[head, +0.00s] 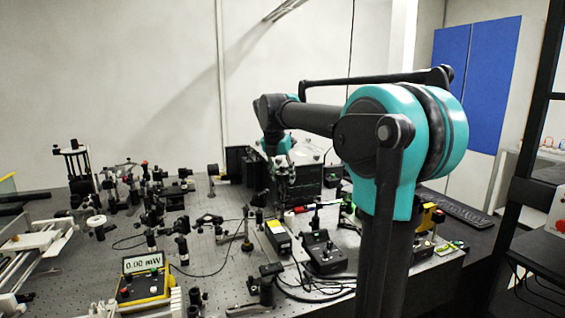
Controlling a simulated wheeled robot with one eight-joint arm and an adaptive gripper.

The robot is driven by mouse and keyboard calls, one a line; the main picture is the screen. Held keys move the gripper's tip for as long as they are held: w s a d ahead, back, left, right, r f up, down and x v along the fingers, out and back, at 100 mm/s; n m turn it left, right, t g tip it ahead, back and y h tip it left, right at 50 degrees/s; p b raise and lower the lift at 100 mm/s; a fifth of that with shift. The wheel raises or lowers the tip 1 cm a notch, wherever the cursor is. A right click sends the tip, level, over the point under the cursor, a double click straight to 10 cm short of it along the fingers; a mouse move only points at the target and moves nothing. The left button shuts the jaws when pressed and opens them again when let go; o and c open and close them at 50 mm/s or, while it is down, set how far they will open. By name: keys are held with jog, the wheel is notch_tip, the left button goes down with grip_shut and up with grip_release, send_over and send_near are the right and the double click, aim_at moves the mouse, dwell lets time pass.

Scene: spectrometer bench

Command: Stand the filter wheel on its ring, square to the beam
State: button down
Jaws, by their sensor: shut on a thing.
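My arm reaches from the right over the back of the optical bench. My gripper (284,186) is small and dark at its end, pointing down in front of the black boxes at the back centre. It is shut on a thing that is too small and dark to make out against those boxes. I cannot pick out the filter wheel for certain, nor tell whether it is upright or square to the beam. Its ring does not show clearly either; dark mounts and my wrist crowd that spot.
Black boxes (246,165) stand behind my gripper. Several post mounts (180,225) fill the left and middle. A yellow power meter (146,286) reads 0.00 mW at front left. A black control box (323,254) and cables lie at front centre. A little bare bench (215,262) shows between.

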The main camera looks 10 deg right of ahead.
aim_at(282, 184)
jog(key=shift+f, duration=2.35)
jog(key=c, duration=0.8)
grip_release()
jog(key=shift+o, duration=0.2)
jog(key=v, duration=1.2)
jog(key=shift+s, duration=0.1)
